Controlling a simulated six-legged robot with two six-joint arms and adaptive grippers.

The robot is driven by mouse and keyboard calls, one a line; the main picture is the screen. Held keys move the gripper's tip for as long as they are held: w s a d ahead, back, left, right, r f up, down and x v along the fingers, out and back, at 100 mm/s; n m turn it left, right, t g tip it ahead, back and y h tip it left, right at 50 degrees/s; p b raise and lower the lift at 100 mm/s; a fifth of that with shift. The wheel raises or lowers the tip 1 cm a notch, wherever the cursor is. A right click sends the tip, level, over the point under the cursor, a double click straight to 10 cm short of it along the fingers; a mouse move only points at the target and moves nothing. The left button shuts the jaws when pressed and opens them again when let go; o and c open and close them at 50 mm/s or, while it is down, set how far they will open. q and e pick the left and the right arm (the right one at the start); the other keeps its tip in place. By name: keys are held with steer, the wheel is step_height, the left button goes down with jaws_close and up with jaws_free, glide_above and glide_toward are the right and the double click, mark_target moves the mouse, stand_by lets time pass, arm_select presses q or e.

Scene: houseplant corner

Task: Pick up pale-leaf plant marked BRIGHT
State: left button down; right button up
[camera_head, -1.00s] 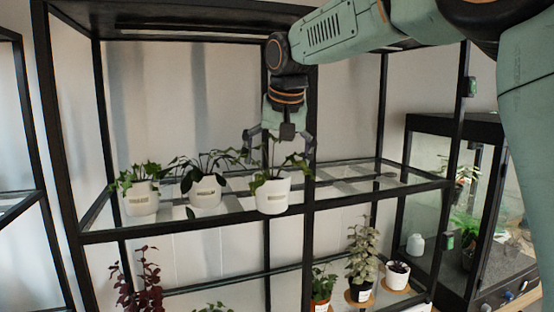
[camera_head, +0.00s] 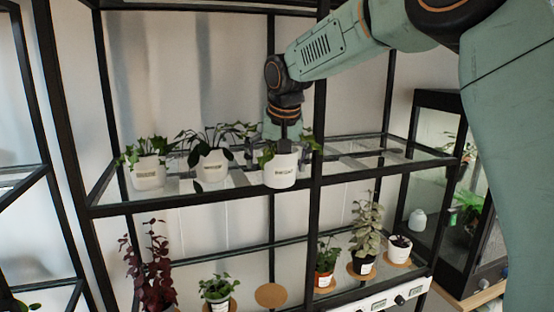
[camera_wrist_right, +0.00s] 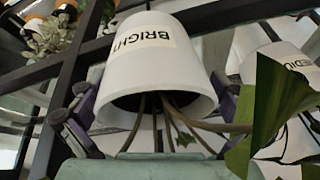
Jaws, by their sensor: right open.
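A white pot marked BRIGHT (camera_head: 281,175) stands upright at the right of three pots on the upper glass shelf. Its leaves look green, partly hidden behind my gripper. The pot fills the middle of the wrist view (camera_wrist_right: 155,65), upside down there, with its stems below the rim. My right gripper (camera_head: 281,152) is open and lowered over the plant, with its fingers at either side of the pot's rim. In the wrist view my right gripper (camera_wrist_right: 150,112) has dark purple fingers left and right of the pot; contact cannot be told. My left gripper is not in view.
A pot marked MEDIUM (camera_head: 211,166) and another white pot (camera_head: 147,173) stand to its left. A black shelf post (camera_head: 320,160) is close on the right. Below are a pale-leaf plant (camera_head: 366,225), other plants and an empty cork coaster (camera_head: 270,295).

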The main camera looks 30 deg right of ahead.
steer(key=shift+s+r, duration=0.2)
steer(key=shift+s, duration=0.25)
steer(key=shift+c, duration=0.4)
steer(key=shift+s, duration=0.1)
steer(key=shift+c, duration=0.9)
steer(key=shift+d, duration=0.1)
steer(key=shift+c, duration=0.7)
steer(key=shift+w+f, duration=0.15)
steer(key=shift+w, duration=0.25)
steer(key=c, duration=0.4)
steer(key=shift+s, duration=0.2)
steer(key=c, duration=0.7)
